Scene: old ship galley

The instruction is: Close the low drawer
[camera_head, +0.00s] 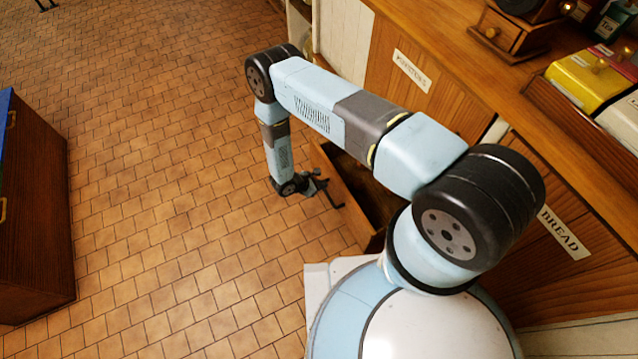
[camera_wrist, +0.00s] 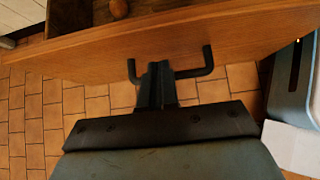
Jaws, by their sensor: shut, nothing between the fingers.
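The low drawer (camera_head: 345,196) stands pulled out of the wooden cabinet, low above the tiled floor, partly hidden behind my arm. In the wrist view its front panel (camera_wrist: 100,57) spans the upper part, with a dark bar handle (camera_wrist: 190,73) on it. My gripper (camera_head: 322,184) is low in front of the drawer front, by the handle. In the wrist view the shut fingers (camera_wrist: 157,72) point at the panel between the ends of the handle, with nothing held. I cannot tell whether the fingertips touch the panel. A round brown object (camera_wrist: 119,8) shows inside the drawer.
The cabinet has panels labelled POTATOES (camera_head: 412,71) and BREAD (camera_head: 563,232). Its counter holds a small wooden grinder (camera_head: 505,32) and a yellow tin (camera_head: 590,80). A dark wooden cabinet (camera_head: 35,200) stands at the left. The tiled floor (camera_head: 170,180) between is clear.

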